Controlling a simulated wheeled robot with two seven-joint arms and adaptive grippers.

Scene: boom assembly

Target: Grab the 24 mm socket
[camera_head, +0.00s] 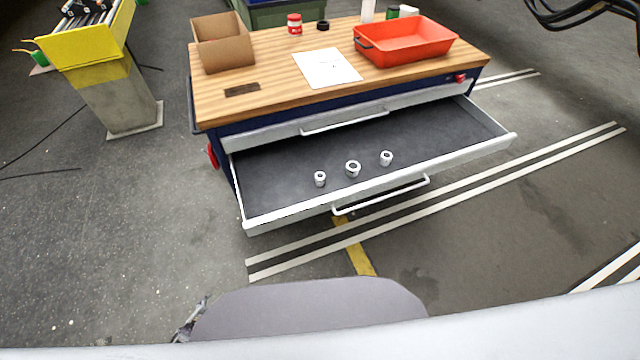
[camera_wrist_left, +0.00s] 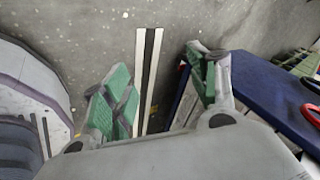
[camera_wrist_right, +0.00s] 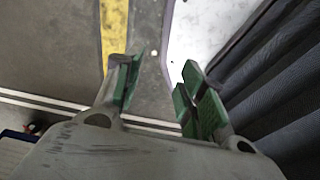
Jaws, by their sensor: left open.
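Three pale metal sockets stand in a row in the open drawer: a left one (camera_head: 320,178), a middle one (camera_head: 353,169) and a right one (camera_head: 386,158). The middle one looks slightly larger; no size markings are readable, so I cannot tell which is the 24 mm socket. My left gripper (camera_wrist_left: 160,85) has its green-padded fingers apart and empty, away from the sockets. In the head view only a small dark part shows at the bottom left. My right gripper (camera_wrist_right: 157,75) is open and empty over the floor. No sockets show in either wrist view.
The white-fronted drawer (camera_head: 280,194) is pulled out below a wooden worktop (camera_head: 275,95). On top are a red tray (camera_head: 408,52), a cardboard box (camera_head: 223,50), a paper sheet (camera_head: 327,68) and a red can (camera_head: 294,24). Most of the drawer floor is bare.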

